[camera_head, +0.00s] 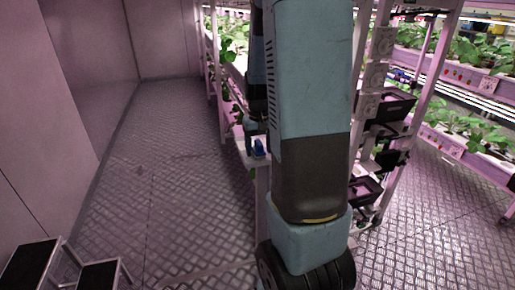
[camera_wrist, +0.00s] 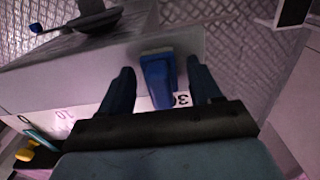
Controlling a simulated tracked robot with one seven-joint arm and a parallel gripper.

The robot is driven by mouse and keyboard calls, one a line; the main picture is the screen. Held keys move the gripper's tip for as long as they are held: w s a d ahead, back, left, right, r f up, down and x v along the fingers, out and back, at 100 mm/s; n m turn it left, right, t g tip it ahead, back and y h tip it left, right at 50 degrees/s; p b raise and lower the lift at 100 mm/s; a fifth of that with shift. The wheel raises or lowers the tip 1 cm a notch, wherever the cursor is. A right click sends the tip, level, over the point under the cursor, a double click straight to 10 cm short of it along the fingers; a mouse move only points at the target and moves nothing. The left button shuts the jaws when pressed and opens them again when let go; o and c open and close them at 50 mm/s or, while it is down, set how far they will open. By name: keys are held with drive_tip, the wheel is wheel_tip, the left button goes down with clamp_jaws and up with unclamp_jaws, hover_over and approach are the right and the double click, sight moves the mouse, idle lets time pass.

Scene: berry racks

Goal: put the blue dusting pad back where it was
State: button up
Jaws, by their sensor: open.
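The blue dusting pad (camera_wrist: 158,78) lies on a pale flat top (camera_wrist: 192,40) in the wrist view, near that top's edge. It has a narrow blue body and a wider, darker far end. My gripper (camera_wrist: 161,82) is open, with one dark finger on each side of the pad and a gap visible on both sides. I cannot tell how far above the top the fingers are. In the head view a small blue item (camera_head: 259,147), seemingly the pad, shows on a pale stand beside my arm. My arm hides much of the stand there.
A dark object (camera_wrist: 85,20) lies beyond the pad in the wrist view; yellow (camera_wrist: 25,153) and teal (camera_wrist: 42,141) items are at lower left. In the head view, black crates (camera_head: 390,106) and plant racks (camera_head: 480,60) stand right, a step stool (camera_head: 30,265) lower left. The left floor is clear.

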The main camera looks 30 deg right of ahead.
sight(258, 143)
wheel_tip(258, 143, up, 11)
drive_tip(key=shift+r, duration=0.15)
drive_tip(key=s+a+r+n+t, duration=0.1)
drive_tip(key=s+a+r, duration=0.3)
drive_tip(key=s+a, duration=0.4)
drive_tip(key=s+a+r+n+t, duration=0.2)
drive_tip(key=s+a+r+t, duration=0.2)
drive_tip(key=s+a, duration=0.4)
drive_tip(key=shift+s+a+r+t, duration=0.2)
drive_tip(key=shift+s+a+t, duration=0.15)
drive_tip(key=shift+s, duration=0.15)
drive_tip(key=shift+c, duration=0.3)
